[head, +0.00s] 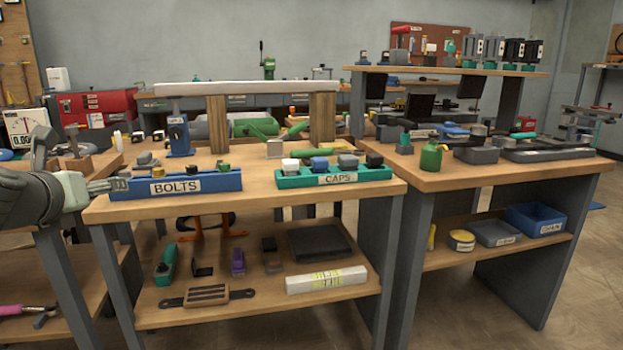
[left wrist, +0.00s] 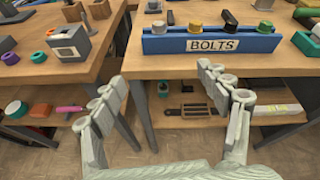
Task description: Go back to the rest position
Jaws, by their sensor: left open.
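My left gripper (head: 118,184) comes in from the left edge in the head view, just left of the blue BOLTS tray (head: 200,182). In the left wrist view my left gripper (left wrist: 160,85) has its fingers spread wide with nothing between them. The blue BOLTS tray (left wrist: 215,43) lies ahead of the fingers there, on the workbench. My right gripper shows in neither view.
The middle workbench (head: 250,200) also carries a green CAPS tray (head: 333,178) and wooden posts. Its lower shelf holds a white box (head: 326,280). A right-hand bench (head: 500,174) stands beside it. A left bench (left wrist: 50,75) is near my left gripper.

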